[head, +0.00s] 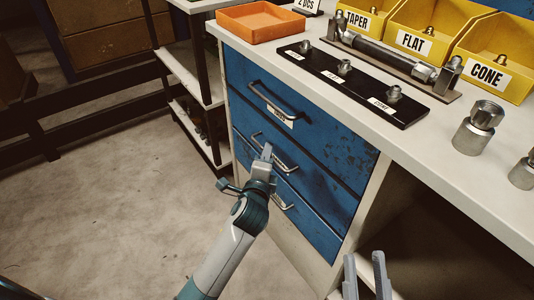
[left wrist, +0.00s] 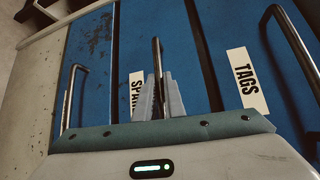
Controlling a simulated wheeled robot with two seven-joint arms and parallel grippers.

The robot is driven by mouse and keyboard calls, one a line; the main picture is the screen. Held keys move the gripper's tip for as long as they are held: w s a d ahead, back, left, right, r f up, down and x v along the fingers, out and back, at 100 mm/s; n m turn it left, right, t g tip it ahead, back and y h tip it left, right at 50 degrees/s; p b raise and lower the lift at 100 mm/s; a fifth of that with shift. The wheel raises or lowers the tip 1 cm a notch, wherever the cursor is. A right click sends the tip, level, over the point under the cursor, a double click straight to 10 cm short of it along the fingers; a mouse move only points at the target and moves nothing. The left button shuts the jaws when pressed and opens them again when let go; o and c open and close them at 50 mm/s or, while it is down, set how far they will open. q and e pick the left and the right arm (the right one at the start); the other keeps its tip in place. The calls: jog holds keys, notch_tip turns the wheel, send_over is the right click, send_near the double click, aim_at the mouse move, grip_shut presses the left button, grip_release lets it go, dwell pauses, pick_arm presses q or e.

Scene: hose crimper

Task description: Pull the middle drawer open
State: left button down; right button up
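The blue middle drawer (head: 320,182) sits flush between the top and bottom drawers. Its metal bar handle (head: 288,163) is partly hidden by my left gripper (head: 266,153). In the left wrist view, the handle (left wrist: 156,55) runs between the close-set fingers of my left gripper (left wrist: 160,95), which look shut on it. My right gripper (head: 366,272) is open and empty at the bottom of the head view, away from the drawers.
The top drawer handle (head: 275,100) and bottom drawer handle (head: 281,203) lie close above and below. The worktop (head: 420,150) carries an orange tray (head: 268,21), yellow bins (head: 415,35) and metal fittings. The floor (head: 110,210) before the drawers is clear.

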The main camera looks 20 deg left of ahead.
pick_arm(q)
jog(key=shift+s+a, duration=0.1)
